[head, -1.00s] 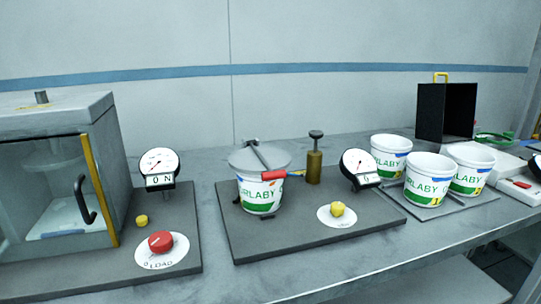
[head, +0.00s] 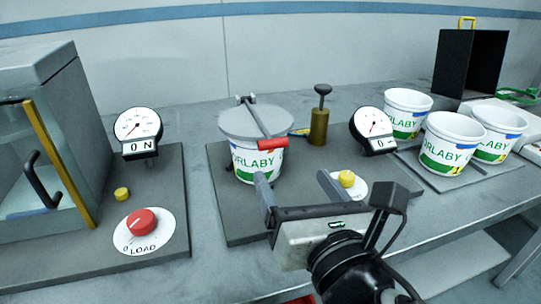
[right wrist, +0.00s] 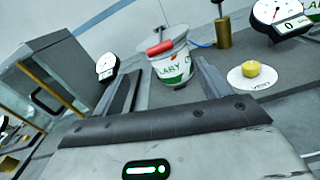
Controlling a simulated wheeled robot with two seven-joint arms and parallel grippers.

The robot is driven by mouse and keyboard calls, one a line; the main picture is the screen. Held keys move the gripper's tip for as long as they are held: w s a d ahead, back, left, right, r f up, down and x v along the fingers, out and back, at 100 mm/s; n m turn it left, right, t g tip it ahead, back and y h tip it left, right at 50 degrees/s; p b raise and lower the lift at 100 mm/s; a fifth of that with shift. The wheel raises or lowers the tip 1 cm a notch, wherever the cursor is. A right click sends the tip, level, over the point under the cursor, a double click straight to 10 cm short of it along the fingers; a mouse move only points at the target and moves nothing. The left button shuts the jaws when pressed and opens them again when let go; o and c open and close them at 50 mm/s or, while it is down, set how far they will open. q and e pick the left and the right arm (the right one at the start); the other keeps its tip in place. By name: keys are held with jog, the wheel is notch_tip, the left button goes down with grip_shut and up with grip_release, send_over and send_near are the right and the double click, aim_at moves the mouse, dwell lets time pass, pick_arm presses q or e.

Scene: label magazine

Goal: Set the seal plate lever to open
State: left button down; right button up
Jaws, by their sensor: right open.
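The seal plate (head: 240,120) is a grey disc lying over a white tub (head: 257,163) with green print, on the middle dark base. Its lever is a grey bar across the plate with a red grip (head: 272,143) at the front right. In the right wrist view the red grip (right wrist: 160,48) shows in front of the tub's rim. My right gripper (head: 294,182) is open and empty, in front of the tub and below the red grip, apart from it. Its fingers also show in the right wrist view (right wrist: 165,88). My left gripper is in no view.
A brass hand pump (head: 319,125), a gauge (head: 371,125) and a yellow knob (head: 347,178) are right of the tub. A cabinet (head: 40,140), another gauge (head: 138,125) and a red load knob (head: 142,221) are at left. Three tubs (head: 447,150) stand at right.

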aim_at(274, 147)
jog(key=x, duration=1.2)
jog(key=shift+w, duration=0.15)
